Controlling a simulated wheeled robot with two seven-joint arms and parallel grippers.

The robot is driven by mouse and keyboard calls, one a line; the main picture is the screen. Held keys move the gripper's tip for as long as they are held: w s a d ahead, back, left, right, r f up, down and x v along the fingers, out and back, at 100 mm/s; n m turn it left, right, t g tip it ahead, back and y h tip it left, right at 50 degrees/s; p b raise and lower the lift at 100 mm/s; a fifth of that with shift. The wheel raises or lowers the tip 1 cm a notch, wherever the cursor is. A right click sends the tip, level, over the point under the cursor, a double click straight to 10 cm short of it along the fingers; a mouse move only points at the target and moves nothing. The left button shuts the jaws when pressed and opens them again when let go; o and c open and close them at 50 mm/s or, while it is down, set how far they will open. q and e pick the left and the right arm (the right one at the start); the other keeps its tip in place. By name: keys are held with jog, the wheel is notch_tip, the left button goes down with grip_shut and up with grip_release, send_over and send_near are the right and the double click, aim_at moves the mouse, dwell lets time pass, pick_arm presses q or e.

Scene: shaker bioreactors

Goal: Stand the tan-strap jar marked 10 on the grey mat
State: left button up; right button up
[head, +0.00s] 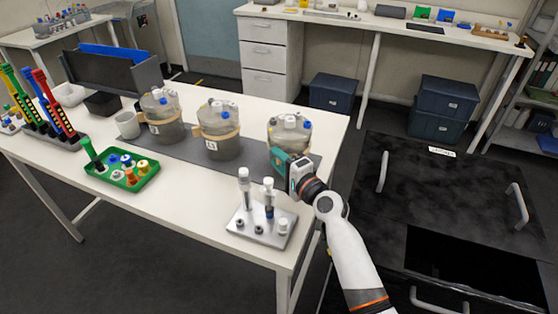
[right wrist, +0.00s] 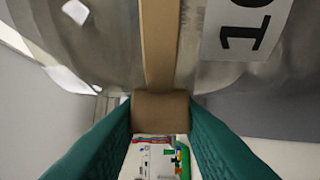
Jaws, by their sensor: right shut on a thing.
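The tan-strap jar marked 10 (head: 289,129) is a clear jar with a grey lower part and blue and white caps, at the right end of the row. My right gripper (head: 287,165) is at its near side. In the right wrist view, the teal fingers (right wrist: 160,128) are shut on the tan block of the strap (right wrist: 160,45), and the label 10 (right wrist: 245,28) shows beside it. The jar looks upright, over or on the right end of the grey mat (head: 255,158). I cannot tell whether its base touches the mat. My left gripper is not in view.
Two similar tan-strap jars stand on the mat, one in the middle (head: 218,130) and one at left (head: 161,115). A metal rack with white-capped tubes (head: 262,226) is close below my gripper. A green tray (head: 121,180) and white mug (head: 127,125) are further left.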

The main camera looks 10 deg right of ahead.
jog(key=o, duration=1.1)
jog(key=shift+f, duration=0.1)
jog(key=shift+c, duration=0.2)
jog(key=shift+r, duration=0.2)
jog(key=v, duration=1.2)
jog(key=shift+b, duration=0.45)
jog(key=shift+f, duration=0.1)
